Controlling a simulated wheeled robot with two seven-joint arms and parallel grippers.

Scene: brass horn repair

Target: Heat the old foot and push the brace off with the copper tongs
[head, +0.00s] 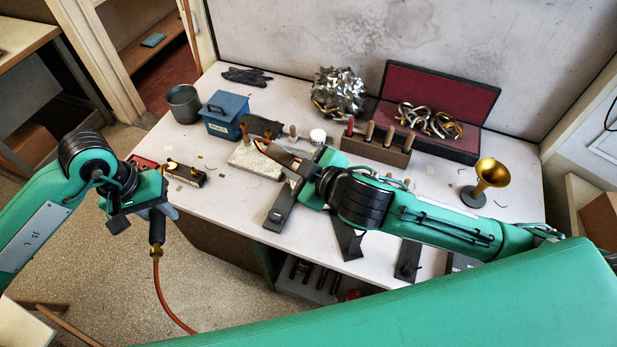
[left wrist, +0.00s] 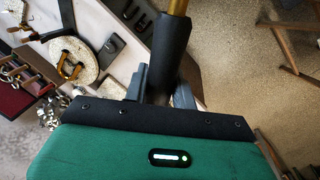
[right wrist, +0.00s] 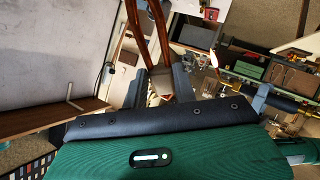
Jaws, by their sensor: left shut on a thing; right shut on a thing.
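My left gripper (head: 150,210) is shut on the black handle of the torch (head: 157,229), left of the table and away from the work. The handle and part of its brass tube show in the left wrist view (left wrist: 171,48). My right gripper (head: 302,172) is shut on the copper tongs (head: 281,154). Their two copper arms fill the top of the right wrist view (right wrist: 150,38). The tongs reach over the pale soldering block (head: 252,166). In the left wrist view a brass curved piece (left wrist: 70,66) lies on a pale round surface. I cannot tell the brace from the old foot.
A blue box (head: 225,115) and grey pot (head: 184,103) stand at the back left. A tool rack (head: 376,149), an open red-lined case (head: 440,90) and a brass horn bell (head: 489,176) are behind and right of my right arm. An orange hose (head: 164,290) hangs from the torch.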

